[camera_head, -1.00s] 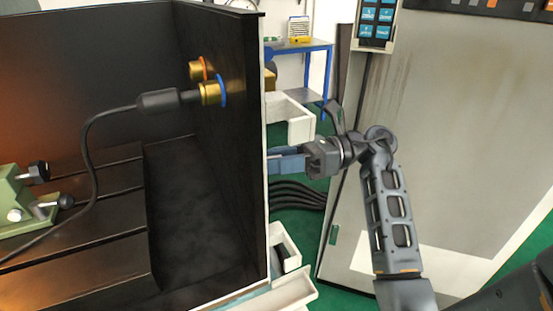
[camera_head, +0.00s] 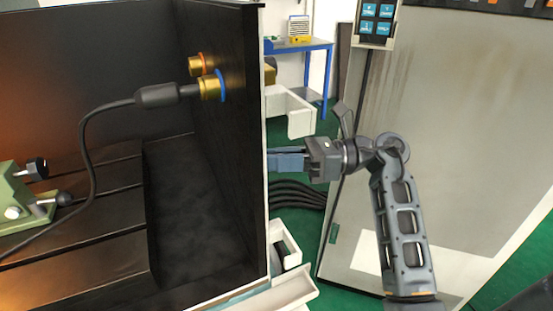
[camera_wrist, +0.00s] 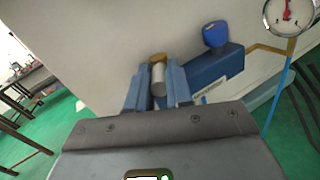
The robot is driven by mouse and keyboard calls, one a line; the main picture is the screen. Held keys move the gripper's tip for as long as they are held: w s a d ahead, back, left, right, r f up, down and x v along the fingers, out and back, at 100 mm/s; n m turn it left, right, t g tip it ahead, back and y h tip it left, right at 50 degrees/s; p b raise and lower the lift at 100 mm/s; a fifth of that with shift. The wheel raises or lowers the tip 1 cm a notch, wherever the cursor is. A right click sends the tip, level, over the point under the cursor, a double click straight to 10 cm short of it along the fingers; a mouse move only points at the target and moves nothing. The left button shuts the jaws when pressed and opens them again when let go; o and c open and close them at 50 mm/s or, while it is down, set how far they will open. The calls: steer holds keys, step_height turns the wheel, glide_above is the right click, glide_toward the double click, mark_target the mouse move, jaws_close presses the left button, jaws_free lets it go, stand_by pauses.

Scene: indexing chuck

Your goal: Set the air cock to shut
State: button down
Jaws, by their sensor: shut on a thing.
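My gripper (camera_head: 287,161) reaches left to the outer side of the machine. Its fingertips are hidden behind the machine's edge in the head view. In the wrist view my gripper (camera_wrist: 158,92) has its two blue fingers on either side of a short grey cylinder with a brass end, which looks like the air cock (camera_wrist: 158,75). The fingers are closed on it. A blue air unit (camera_wrist: 217,70) with a blue knob on top stands just right of the fingers. The cock's angle cannot be read clearly.
A pressure gauge (camera_wrist: 290,14) and a brass-coloured pipe (camera_wrist: 270,49) lie to the right in the wrist view. The machine's side wall (camera_head: 215,150) screens the cock from the head camera. A grey cabinet (camera_head: 470,130) stands close right of my arm. Dark hoses (camera_head: 300,195) run below my gripper.

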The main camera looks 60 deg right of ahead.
steer(key=a+m+t+h+p, duration=0.1)
steer(key=m+h+p, duration=0.1)
steer(key=m+h, duration=0.1)
steer(key=a+m+t+h+p, duration=0.1)
steer(key=m+h+p, duration=0.1)
steer(key=h, duration=0.3)
steer(key=a+m+h+p, duration=0.1)
steer(key=m+h+p, duration=0.2)
steer(key=h, duration=0.2)
steer(key=shift+s+a+r+m+t, duration=0.1)
steer(key=shift+s+a+m+t, duration=0.05)
steer(key=shift+s+m+t, duration=0.25)
steer(key=c, duration=1)
jaws_free()
steer(key=shift+w, duration=0.1)
steer(key=shift+c, duration=0.2)
steer(key=shift+a, duration=0.1)
steer(key=shift+f, duration=0.2)
